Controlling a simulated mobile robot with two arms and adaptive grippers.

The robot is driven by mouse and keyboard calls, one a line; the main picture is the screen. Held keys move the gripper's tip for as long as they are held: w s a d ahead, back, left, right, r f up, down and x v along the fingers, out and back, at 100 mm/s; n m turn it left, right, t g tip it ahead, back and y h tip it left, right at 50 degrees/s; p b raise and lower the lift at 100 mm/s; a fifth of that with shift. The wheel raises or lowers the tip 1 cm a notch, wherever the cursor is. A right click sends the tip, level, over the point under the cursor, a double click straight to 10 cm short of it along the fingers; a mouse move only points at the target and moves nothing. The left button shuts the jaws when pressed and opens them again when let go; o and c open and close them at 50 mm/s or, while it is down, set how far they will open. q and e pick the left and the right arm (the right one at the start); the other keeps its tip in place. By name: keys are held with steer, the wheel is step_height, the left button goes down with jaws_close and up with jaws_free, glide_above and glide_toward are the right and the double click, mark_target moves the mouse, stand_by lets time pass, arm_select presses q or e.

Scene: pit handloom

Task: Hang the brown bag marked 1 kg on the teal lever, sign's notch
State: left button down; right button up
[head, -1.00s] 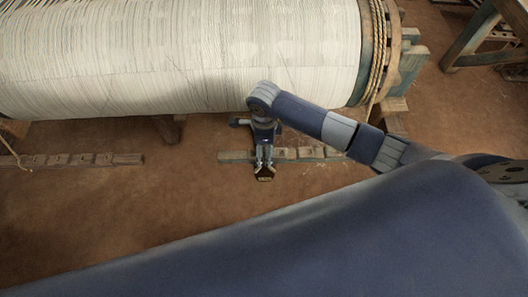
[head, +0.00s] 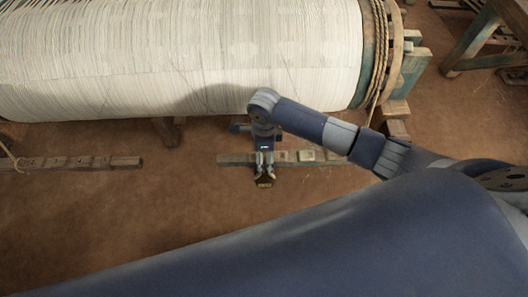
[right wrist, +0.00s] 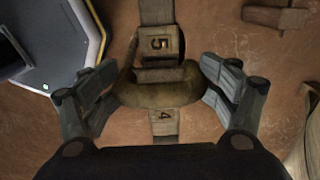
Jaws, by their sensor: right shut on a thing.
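My right gripper (head: 264,172) is low over a notched wooden lever (head: 230,160) below the big roll. It is shut on a brown bag (head: 264,183), whose small mark is too blurred to read. In the right wrist view the bag (right wrist: 160,92) sits between the fingers and covers part of the lever. Lever blocks marked 5 (right wrist: 158,44) and 4 (right wrist: 164,114) show above and below it. A dark loop seems to rise from the bag around the 5 block; I cannot tell whether it bears on the lever. My left gripper is out of view.
The wide roll of pale warp threads (head: 180,55) spans the back, close behind my arm. A second notched bar (head: 80,162) lies at the left. A wooden frame (head: 480,35) stands at the far right. The brown floor in front of the levers is clear.

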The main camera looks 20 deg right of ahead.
stand_by(0.4)
steer(key=o, duration=2.1)
steer(key=shift+f, duration=0.1)
steer(key=shift+s, duration=0.1)
steer(key=shift+w+r, duration=0.2)
steer(key=shift+r, duration=3.9)
